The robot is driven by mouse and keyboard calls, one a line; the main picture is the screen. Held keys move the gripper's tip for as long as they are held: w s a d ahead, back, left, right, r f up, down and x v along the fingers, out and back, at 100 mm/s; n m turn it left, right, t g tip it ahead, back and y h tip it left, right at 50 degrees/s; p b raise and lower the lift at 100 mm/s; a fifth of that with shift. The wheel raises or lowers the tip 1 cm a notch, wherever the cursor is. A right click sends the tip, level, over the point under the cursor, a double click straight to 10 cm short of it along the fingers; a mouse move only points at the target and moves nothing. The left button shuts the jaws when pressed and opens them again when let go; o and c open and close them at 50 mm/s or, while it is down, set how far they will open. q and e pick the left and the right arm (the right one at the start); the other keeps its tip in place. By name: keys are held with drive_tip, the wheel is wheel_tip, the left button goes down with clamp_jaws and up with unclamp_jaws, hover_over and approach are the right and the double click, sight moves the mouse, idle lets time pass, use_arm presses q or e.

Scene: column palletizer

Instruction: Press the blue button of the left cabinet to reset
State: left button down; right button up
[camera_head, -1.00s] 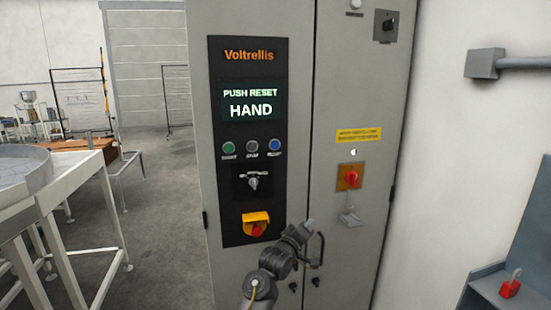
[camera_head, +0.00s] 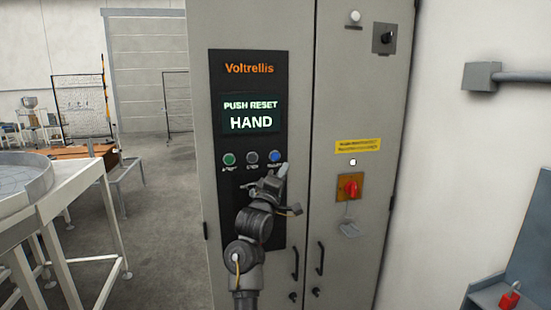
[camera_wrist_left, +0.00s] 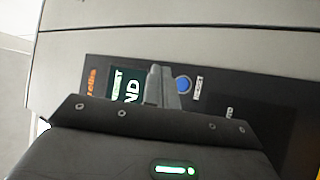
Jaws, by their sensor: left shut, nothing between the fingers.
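The left cabinet (camera_head: 301,215) is a tall grey enclosure with a black control panel. Its blue button (camera_head: 275,156) is the rightmost of three in a row and shows in the left wrist view too (camera_wrist_left: 183,84). My left gripper (camera_head: 283,169) is shut and empty, its fingertips just below and right of the blue button. In the left wrist view its fingers (camera_wrist_left: 158,86) appear beside the button, apart in the picture; I cannot tell the gap in depth. The display (camera_head: 250,114) reads "PUSH RESET HAND". My right gripper is not in view.
A green button (camera_head: 229,159) and a dark button (camera_head: 252,158) sit left of the blue one. My arm hides the lower panel. A red rotary switch (camera_head: 350,186) is on the right door. A white-framed table (camera_head: 75,191) stands left; the floor between is clear.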

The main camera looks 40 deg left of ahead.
sight(275, 156)
use_arm(q)
drive_tip(key=shift+w+a+b, duration=0.4)
drive_tip(key=shift+w+a, duration=0.45)
drive_tip(key=shift+a, duration=0.35)
drive_tip(key=shift+w+a+b, duration=0.35)
drive_tip(key=shift+w+a, duration=0.5)
drive_tip(key=shift+a, duration=0.4)
drive_tip(key=shift+w+a+b, duration=0.4)
drive_tip(key=shift+w+a, duration=0.45)
drive_tip(key=shift+a, duration=0.35)
drive_tip(key=shift+a, duration=0.15)
drive_tip(key=shift+w+a, duration=0.2)
drive_tip(key=shift+w+a, duration=0.2)
drive_tip(key=shift+a, duration=0.05)
idle(0.4)
drive_tip(key=shift+s+d+p, duration=0.4)
drive_tip(key=shift+s+d, duration=0.05)
drive_tip(key=shift+d, duration=0.2)
